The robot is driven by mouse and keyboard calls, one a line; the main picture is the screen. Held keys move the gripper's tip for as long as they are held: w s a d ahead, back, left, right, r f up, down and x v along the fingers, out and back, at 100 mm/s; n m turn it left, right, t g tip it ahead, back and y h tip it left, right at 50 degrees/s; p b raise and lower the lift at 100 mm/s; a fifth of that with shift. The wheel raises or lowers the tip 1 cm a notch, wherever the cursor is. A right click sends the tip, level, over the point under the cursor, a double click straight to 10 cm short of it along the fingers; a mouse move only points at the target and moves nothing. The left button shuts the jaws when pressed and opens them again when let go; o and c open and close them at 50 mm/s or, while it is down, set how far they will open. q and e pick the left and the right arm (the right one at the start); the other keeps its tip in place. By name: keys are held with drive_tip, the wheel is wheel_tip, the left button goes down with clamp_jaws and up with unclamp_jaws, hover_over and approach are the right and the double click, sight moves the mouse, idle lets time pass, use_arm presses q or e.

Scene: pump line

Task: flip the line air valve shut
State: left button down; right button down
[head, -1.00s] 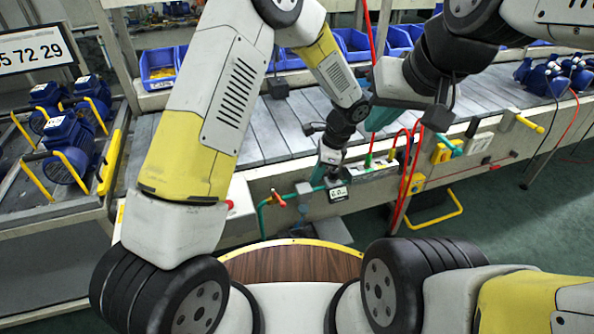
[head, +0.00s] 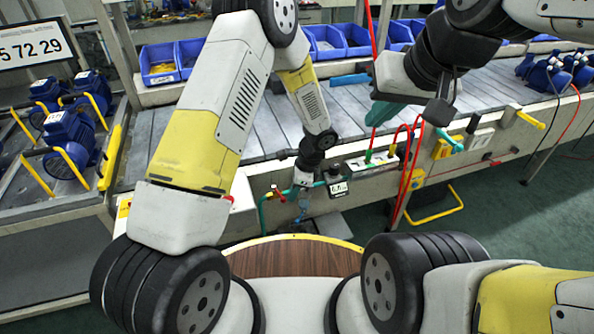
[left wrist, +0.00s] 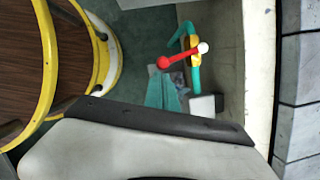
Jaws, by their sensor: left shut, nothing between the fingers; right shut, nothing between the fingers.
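The line air valve (head: 278,194) sits on a teal pipe at the bench's front, with a red-orange lever. In the left wrist view its lever (left wrist: 178,59) lies across the pipe, over a yellow body. My left gripper (head: 301,213) is shut and empty, pointing down just right of the valve in the head view. Its teal fingers (left wrist: 163,93) show beside the lever in the left wrist view; a small gap seems to separate them.
A small gauge display (head: 338,188) stands on the pipe right of my left gripper. A red button (head: 229,198) is on the left. Blue pumps (head: 68,145) stand on the left rack.

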use_arm(q)
drive_tip(key=m, duration=0.1)
drive_tip(key=s+a+m, duration=0.1)
drive_tip(key=shift+s+a+m+t, duration=0.2)
drive_tip(key=shift+a+m+t, duration=0.1)
drive_tip(key=shift+m+t, duration=0.1)
drive_tip(key=shift+w, duration=0.1)
idle(0.3)
